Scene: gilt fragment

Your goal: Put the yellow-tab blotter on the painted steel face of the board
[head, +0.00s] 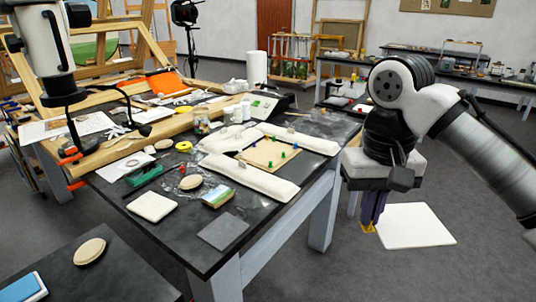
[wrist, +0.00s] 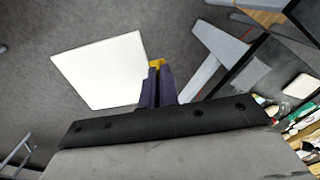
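The blotter (head: 415,226) is a white square sheet with a yellow tab (head: 368,228) at the middle of its left edge. My gripper (head: 369,212) has its purple fingers together on the tab and holds the sheet out flat over the floor, right of the table. In the wrist view the blotter (wrist: 103,70) lies left of the fingertips (wrist: 157,72). A tan board (head: 268,154) with coloured pins lies on the table between white padded bags. A plain dark grey square (head: 223,231) lies near the table's front corner. I cannot tell which surface is painted steel.
The dark worktable (head: 180,225) carries a white square pad (head: 152,206), a green-handled tool (head: 144,176), jars and a sponge-like block (head: 218,198). A smaller dark table (head: 110,270) stands at front left. Open floor surrounds the blotter.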

